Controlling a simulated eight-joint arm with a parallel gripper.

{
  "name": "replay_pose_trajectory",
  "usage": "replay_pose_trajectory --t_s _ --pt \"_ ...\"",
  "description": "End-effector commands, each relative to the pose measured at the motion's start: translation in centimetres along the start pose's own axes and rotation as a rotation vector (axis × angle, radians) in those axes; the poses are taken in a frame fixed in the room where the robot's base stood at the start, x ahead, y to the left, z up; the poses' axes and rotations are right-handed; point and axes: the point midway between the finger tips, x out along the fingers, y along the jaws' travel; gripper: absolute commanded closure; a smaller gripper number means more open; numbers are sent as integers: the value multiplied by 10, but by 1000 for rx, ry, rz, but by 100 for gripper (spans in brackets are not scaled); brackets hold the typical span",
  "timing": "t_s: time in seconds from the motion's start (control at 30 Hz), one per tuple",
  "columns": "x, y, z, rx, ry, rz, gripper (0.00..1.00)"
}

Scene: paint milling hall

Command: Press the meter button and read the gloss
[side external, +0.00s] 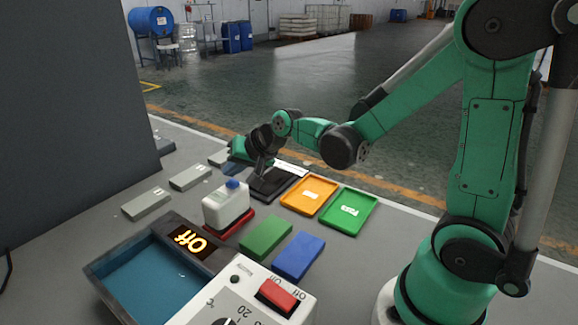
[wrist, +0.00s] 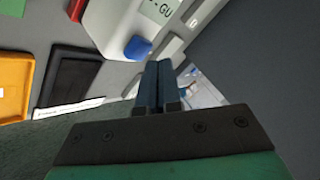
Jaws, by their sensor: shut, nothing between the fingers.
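My gripper (wrist: 158,66) is shut and empty. In the side view my gripper (side external: 237,152) is behind the meter, apart from the button; its fingertips are hard to make out there.
A black tray (side external: 268,187), orange tray (side external: 300,205) and green tray (side external: 348,210) lie right of the meter. Green (side external: 265,237) and blue (side external: 298,256) blocks lie in front. A bath (side external: 160,284) with an "Off" display and a red switch (side external: 278,296) stand nearest. Several grey blocks (side external: 147,204) lie left.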

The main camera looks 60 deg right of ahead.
Motion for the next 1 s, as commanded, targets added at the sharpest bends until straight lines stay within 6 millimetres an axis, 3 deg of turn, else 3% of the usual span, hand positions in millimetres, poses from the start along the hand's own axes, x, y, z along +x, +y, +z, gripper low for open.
replay_pose_trajectory --t_s 1.0 --pt "8 6 6 0 0 0 100"
